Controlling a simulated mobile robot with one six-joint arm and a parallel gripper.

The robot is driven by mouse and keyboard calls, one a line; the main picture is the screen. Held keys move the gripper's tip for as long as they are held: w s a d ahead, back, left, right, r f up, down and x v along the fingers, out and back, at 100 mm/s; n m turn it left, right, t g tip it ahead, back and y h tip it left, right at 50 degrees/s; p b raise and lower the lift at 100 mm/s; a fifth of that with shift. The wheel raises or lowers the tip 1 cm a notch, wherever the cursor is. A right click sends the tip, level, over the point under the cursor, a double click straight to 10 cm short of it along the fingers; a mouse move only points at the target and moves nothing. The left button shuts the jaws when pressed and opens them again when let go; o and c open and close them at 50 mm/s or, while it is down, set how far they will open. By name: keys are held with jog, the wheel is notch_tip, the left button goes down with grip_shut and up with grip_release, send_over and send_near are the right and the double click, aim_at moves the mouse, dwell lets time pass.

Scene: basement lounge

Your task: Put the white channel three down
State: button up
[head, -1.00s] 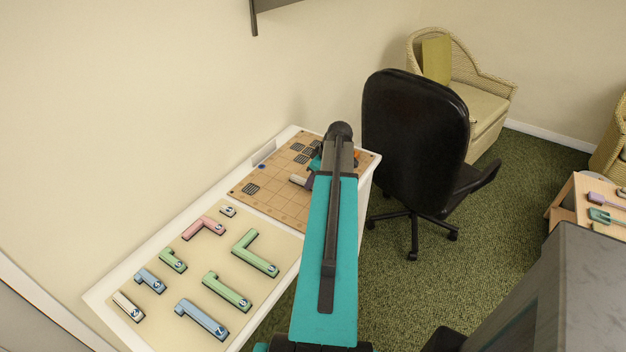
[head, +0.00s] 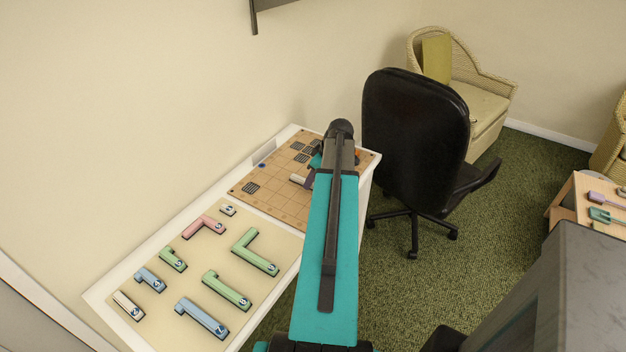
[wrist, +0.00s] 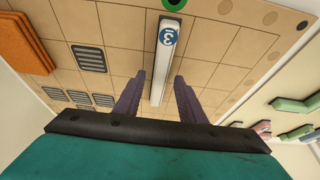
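The white channel three (wrist: 164,55), with a blue round label reading 3, lies on the tan gridded board (wrist: 215,48). Its far end is near a green disc. In the head view the white channel (head: 298,180) shows in part beside my arm on the board (head: 290,208). My gripper (wrist: 160,82) has two purple fingers, one on each side of the channel's near part, with a visible gap on both sides. It is open and low over the board. The head view mostly hides the gripper behind my teal arm.
Dark slotted plates (wrist: 90,58) sit on the board, and an orange block (wrist: 27,45) stands at its side. A pale mat (head: 190,268) holds several numbered channels in pink, green, blue and white. A black office chair (head: 415,130) stands right of the table.

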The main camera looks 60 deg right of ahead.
jog(key=b+v, duration=0.1)
jog(key=v, duration=1)
jog(key=shift+r+b, duration=0.2)
jog(key=shift+b, duration=0.1)
jog(key=shift+s, duration=0.1)
dwell(0.7)
